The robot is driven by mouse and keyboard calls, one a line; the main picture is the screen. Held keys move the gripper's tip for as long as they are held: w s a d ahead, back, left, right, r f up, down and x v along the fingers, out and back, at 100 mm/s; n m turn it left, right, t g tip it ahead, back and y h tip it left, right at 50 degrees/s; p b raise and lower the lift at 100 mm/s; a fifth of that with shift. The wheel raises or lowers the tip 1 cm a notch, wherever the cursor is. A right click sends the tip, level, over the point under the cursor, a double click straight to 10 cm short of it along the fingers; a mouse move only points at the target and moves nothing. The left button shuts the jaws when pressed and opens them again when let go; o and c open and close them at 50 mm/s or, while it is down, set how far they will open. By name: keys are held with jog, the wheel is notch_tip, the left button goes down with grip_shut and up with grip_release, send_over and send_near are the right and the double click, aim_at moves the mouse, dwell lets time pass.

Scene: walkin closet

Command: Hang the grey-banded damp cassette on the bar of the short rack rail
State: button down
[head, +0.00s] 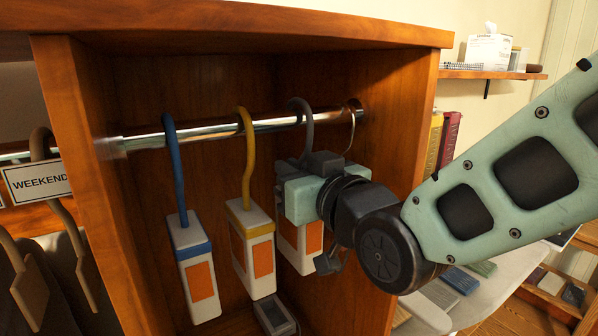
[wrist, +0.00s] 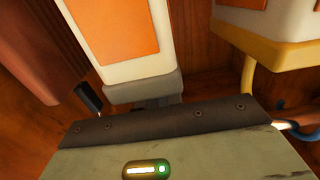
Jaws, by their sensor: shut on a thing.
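The grey-banded cassette (head: 298,252) is white with an orange panel, upright inside the wooden cabinet, partly hidden behind my gripper (head: 296,178). My gripper is shut on its upper part, near the grey band. The cassette's grey hook (head: 306,128) rises above my gripper and curves at the height of the chrome bar (head: 214,130); it appears to loop over the bar, but I cannot tell whether it bears on it. In the wrist view the cassette's grey band (wrist: 145,88) and white body with orange panel (wrist: 112,30) show just beyond my gripper (wrist: 158,112).
A yellow-banded cassette (head: 252,250) and a blue-banded cassette (head: 196,275) hang from the bar to the left. A thin metal hook (head: 352,125) is near the bar's right end. A small grey device (head: 275,316) lies below. The cabinet's right wall (head: 390,130) is close to my arm.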

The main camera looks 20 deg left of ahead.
jog(key=c, duration=1.5)
grip_release()
jog(key=b+v, duration=0.7)
jog(key=v, duration=1)
jog(key=s+d+f+g+h, duration=0.1)
jog(key=d+f+g+h, duration=0.25)
jog(key=f, duration=0.55)
jog(key=d+f+g+h, duration=0.3)
jog(key=f+h, duration=0.1)
jog(key=f, duration=0.4)
jog(key=s+d+f+g+h, duration=0.1)
jog(key=s+d+f, duration=0.1)
jog(key=d, duration=0.1)
jog(key=s+d+f+m+g+h, duration=0.1)
jog(key=s+d+f+g+h, duration=0.1)
jog(key=d, duration=0.1)
jog(key=s+d+f+m+g+h, duration=0.1)
jog(key=s+d+f+g+h, duration=0.1)
jog(key=s+d+f, duration=0.1)
jog(key=shift+s+d+h, duration=0.15)
jog(key=shift+d+h, duration=0.1)
jog(key=shift+d, duration=0.3)
